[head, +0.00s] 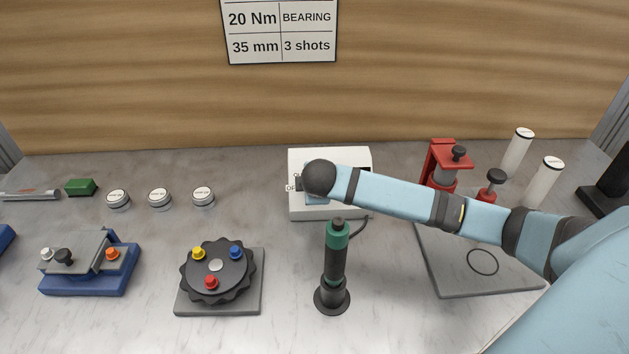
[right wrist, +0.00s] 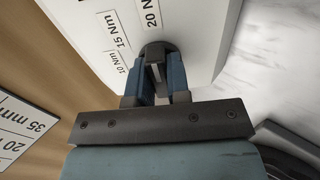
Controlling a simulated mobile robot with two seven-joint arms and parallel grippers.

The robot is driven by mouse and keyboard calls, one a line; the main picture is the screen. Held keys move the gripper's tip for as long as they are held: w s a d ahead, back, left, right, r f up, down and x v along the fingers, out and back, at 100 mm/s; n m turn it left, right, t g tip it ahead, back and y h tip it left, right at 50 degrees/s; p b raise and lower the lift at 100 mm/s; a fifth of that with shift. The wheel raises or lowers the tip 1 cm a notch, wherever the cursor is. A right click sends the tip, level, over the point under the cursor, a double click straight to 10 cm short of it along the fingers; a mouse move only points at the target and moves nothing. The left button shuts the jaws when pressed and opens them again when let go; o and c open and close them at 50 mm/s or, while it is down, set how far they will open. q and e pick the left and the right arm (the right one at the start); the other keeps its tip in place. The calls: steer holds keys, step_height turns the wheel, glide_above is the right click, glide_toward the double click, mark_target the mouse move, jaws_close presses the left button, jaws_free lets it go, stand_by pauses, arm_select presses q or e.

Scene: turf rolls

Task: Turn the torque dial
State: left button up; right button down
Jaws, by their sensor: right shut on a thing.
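The white torque box (head: 330,157) stands at the back middle of the bench, its front mostly covered by my right arm in the head view. In the right wrist view, its white face (right wrist: 95,40) carries labels reading 10 Nm, 15 Nm and 20 Nm beside the dark torque dial (right wrist: 155,50). My right gripper (right wrist: 160,75) is shut on the dial, one blue finger on each side. I cannot tell which label the dial points to. My left gripper is not in view.
A sign (head: 281,30) on the wall reads 20 Nm, BEARING, 35 mm, 3 shots. A green-black driver (head: 335,262) stands upright before the box. A black rotary fixture (head: 218,272) is left of it. A red press (head: 440,165) and white cylinders (head: 545,180) stand right.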

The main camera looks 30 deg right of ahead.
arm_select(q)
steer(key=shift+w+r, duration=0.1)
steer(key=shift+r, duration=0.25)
arm_select(e)
steer(key=c, duration=1.1)
jaws_free()
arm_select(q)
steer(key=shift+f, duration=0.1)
arm_select(e)
steer(key=shift+s+a+r, duration=0.1)
steer(key=shift+s+r, duration=0.1)
steer(key=v, duration=1.3)
